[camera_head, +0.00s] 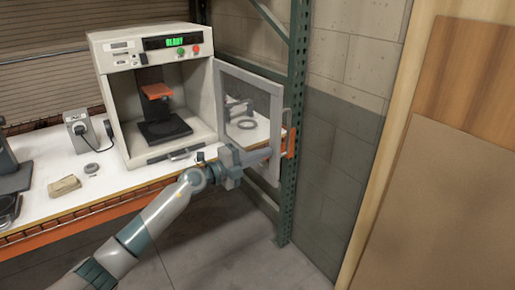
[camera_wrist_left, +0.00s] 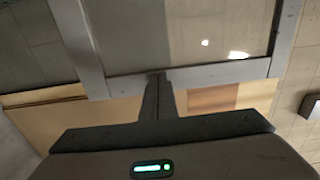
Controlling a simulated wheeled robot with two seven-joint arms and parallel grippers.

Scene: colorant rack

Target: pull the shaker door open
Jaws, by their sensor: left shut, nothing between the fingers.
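The shaker (camera_head: 158,90) is a pale box on the bench, its front open to a dark plate and an orange clamp. Its door (camera_head: 245,83), a pale frame with a glass pane, stands swung wide open to the right. My right gripper is not in view.
A green rack post (camera_head: 294,110) stands close behind the door, before a block wall. A small grey device (camera_head: 79,131), a tan block (camera_head: 64,186) and a round puck (camera_head: 91,168) are on the bench left of the shaker. The floor (camera_head: 235,245) in front is clear.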

